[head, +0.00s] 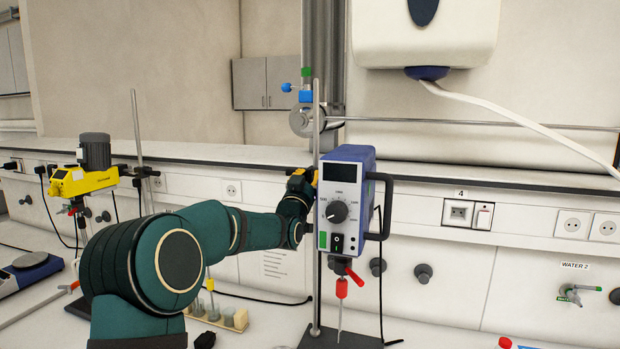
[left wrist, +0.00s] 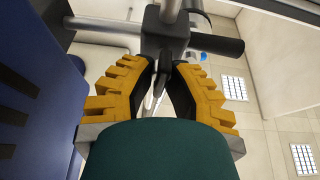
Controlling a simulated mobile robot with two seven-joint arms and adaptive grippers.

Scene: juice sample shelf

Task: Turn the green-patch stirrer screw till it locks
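The stirrer with the green patch (head: 323,240) is a blue and white box (head: 342,205) with a dial, clamped upright on a metal rod (head: 316,120). My left gripper (head: 302,184) reaches behind its left side; the stirrer partly hides the fingers in the head view. In the left wrist view, the yellow-backed fingers (left wrist: 163,78) close in on both sides of a small dark screw (left wrist: 162,72) under the black clamp (left wrist: 165,38). The fingertips appear to touch the screw; its exact turn angle cannot be told. My right gripper is not in view.
The stirrer's blue side (left wrist: 35,90) stands close to the left of the gripper. A yellow stirrer (head: 85,180) stands at the far left. A rack of vials (head: 225,317) sits on the bench below my arm.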

